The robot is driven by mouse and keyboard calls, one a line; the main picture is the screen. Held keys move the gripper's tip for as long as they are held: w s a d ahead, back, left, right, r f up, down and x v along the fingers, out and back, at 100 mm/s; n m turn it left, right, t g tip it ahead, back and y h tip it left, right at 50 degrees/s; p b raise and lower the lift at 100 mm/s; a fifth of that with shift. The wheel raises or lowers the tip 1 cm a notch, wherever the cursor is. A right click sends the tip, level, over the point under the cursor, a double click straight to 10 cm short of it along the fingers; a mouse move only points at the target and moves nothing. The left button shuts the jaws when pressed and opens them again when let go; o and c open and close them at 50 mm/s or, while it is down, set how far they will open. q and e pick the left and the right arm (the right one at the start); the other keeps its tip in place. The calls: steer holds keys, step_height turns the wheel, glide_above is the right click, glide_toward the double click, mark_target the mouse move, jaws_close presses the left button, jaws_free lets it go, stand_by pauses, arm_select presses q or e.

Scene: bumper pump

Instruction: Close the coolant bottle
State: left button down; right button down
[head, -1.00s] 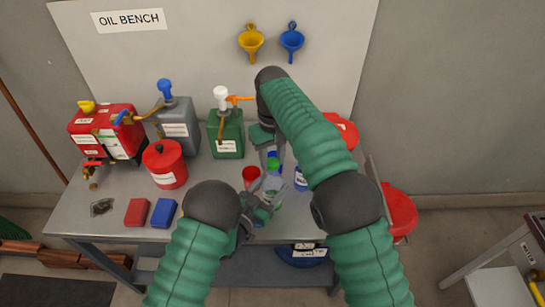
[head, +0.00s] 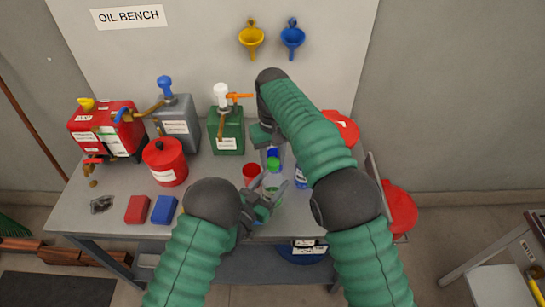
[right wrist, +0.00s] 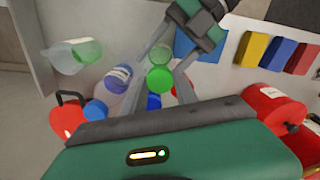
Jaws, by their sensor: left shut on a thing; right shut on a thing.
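The coolant bottle (head: 271,184) is pale and translucent with a green tint, in the middle of the head view near the bench's front. My left gripper (head: 264,204) is shut around its body; this gripper also shows in the right wrist view (right wrist: 195,35). A green cap (head: 273,163) sits at the upper end of the bottle in the head view. My right gripper (right wrist: 160,80) is shut on the cap, which lies between its fingers in the right wrist view. The fingers hide whether the cap is seated on the neck.
A red cup (head: 251,172) stands just left of the bottle and a blue-labelled bottle (head: 301,178) just right. A green pump can (head: 226,133) and a red canister (head: 165,163) stand farther left. Red (head: 137,209) and blue (head: 164,209) blocks lie at the front left.

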steer(key=m, duration=0.8)
steer(key=shift+a+m, duration=0.1)
steer(key=shift+m, duration=0.2)
steer(key=m, duration=0.9)
steer(key=shift+w, duration=0.1)
steer(key=m, duration=0.6)
steer(key=shift+m, duration=0.3)
steer(key=m, duration=0.3)
steer(key=shift+w, duration=0.1)
steer(key=m, duration=0.7)
steer(key=shift+w, duration=0.1)
